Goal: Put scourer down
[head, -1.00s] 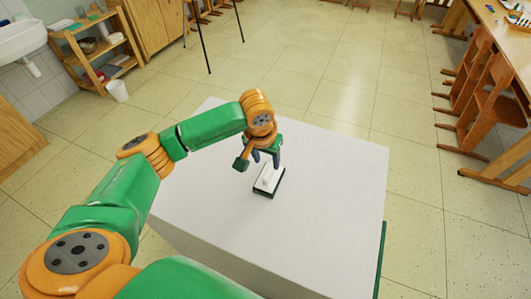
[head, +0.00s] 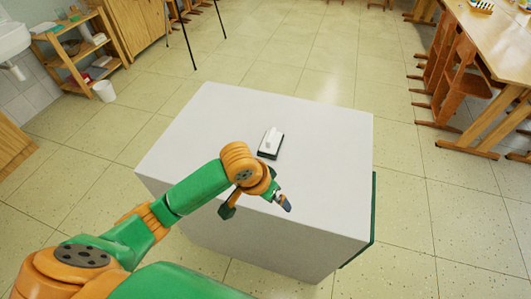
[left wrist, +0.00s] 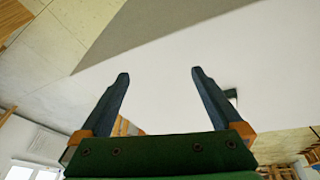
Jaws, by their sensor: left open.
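The scourer (head: 271,142), a small white block with a dark green underside, lies on the white table (head: 225,115), a little beyond its middle. My left gripper (head: 286,203) is above the near part of the table, apart from the scourer and on its near side. In the left wrist view the two fingers of my left gripper (left wrist: 160,80) are spread with nothing between them. A small dark green and white piece of the scourer (left wrist: 231,96) shows behind the right finger there. My right gripper is not in any view.
The table top around the scourer is clear. A wooden shelf (head: 80,50) and a white bin (head: 104,91) stand at the upper left. Wooden chairs (head: 455,75) and a long table (head: 500,45) stand at the right. Open tiled floor lies between.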

